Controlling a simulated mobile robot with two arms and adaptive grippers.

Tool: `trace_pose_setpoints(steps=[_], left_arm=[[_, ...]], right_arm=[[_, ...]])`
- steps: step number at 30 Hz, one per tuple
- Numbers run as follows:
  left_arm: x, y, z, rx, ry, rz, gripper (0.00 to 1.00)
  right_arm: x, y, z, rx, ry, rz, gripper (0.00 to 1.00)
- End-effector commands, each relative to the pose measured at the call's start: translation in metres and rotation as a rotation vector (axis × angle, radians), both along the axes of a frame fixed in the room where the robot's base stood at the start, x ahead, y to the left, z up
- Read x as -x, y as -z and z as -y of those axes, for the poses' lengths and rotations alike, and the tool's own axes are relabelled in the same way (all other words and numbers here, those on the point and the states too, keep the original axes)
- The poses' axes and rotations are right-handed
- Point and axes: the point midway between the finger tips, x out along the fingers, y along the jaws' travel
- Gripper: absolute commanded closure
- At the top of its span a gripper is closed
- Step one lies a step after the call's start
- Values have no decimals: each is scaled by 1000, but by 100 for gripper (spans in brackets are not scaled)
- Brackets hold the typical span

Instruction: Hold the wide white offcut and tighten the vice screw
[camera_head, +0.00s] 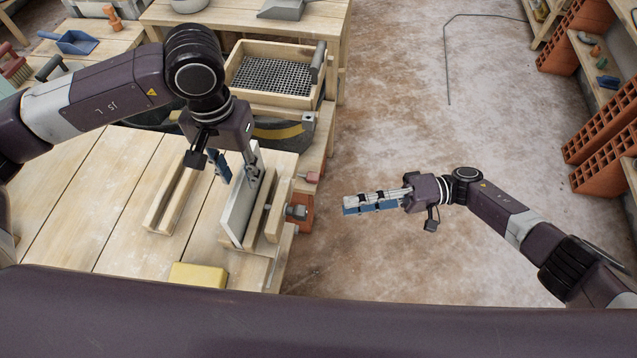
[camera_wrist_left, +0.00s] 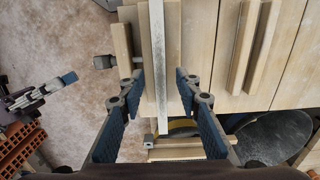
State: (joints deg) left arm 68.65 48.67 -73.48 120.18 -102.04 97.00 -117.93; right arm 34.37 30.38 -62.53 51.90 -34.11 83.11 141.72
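The wide white offcut (camera_head: 238,212) stands on edge in the wooden vice (camera_head: 273,220) at the bench's right edge. In the left wrist view the offcut (camera_wrist_left: 158,45) runs as a pale strip between my fingers. My left gripper (camera_head: 240,168) is over its far end, open, one finger on each side. Gaps show between the pads and the board. The vice screw's grey head (camera_head: 296,211) sticks out to the right; it also shows in the left wrist view (camera_wrist_left: 103,62). My right gripper (camera_head: 372,203) is to the right of the screw, apart from it and empty; its finger opening is unclear.
A pair of wooden strips (camera_head: 174,198) lies left of the vice. A yellow block (camera_head: 198,275) lies at the near bench edge. A sieve (camera_head: 270,76) in a wooden frame and a dark bucket are behind. The floor right of the bench is open.

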Motion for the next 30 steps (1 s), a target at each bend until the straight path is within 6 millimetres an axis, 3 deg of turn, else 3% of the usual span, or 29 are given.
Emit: trace_pose_setpoints(steps=[9,15,25,30], left_arm=[[2,48,-1,-3,0,-5,69],[1,68,-1,-1,-1,-3,69],[1,72,-1,-1,-1,-2,69],[1,72,-1,-1,-1,-2,85]], right_arm=[[0,0,0,-1,2,0,71],[0,0,-1,-2,3,1,71],[0,0,-1,-2,4,1,71],[0,0,-1,-2,4,1,71]])
